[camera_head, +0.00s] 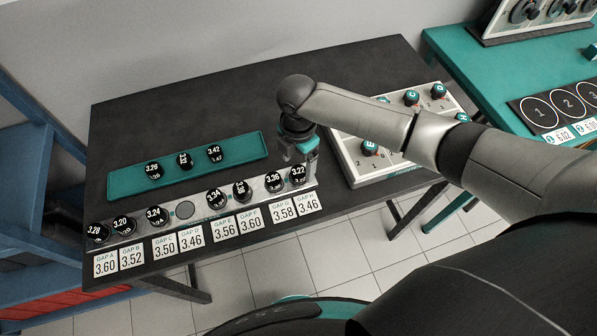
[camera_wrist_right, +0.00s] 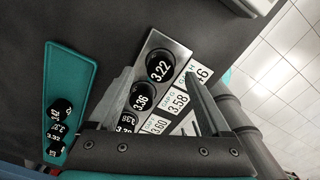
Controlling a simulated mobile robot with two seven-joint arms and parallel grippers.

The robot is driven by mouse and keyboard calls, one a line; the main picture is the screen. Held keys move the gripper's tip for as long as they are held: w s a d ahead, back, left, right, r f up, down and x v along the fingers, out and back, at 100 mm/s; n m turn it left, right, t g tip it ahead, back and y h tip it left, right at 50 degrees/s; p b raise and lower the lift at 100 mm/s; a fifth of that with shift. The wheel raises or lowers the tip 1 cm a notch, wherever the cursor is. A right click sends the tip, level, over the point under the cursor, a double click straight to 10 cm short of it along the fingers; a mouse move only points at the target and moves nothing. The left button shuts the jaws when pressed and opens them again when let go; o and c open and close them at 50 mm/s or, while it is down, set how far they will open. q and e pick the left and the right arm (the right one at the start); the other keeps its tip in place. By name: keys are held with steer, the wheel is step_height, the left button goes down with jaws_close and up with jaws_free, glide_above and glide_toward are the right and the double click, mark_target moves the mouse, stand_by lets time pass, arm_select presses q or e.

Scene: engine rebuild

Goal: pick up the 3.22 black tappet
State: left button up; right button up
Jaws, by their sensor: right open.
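The black tappet marked 3.22 (camera_head: 298,174) stands at the right end of the metal strip (camera_head: 185,210) on the dark table. It also shows in the right wrist view (camera_wrist_right: 160,66), in its seat ahead of the fingers. My right gripper (camera_head: 302,163) is directly over this end of the strip, its fingers pointing down. In the right wrist view the right gripper (camera_wrist_right: 161,80) is open, with one finger to each side of the tappet's line. I cannot tell whether a finger touches it. My left gripper is not in view.
The 3.36 tappet (camera_head: 273,182) sits close beside it, with several more tappets along the strip. Gap labels (camera_head: 282,207) line the front. A white board with knobs (camera_head: 353,168) stands to the right. The table's back is clear.

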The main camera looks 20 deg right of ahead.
mark_target(298, 171)
steer(key=shift+f, duration=1.6)
steer(key=shift+c, duration=0.2)
jaws_close()
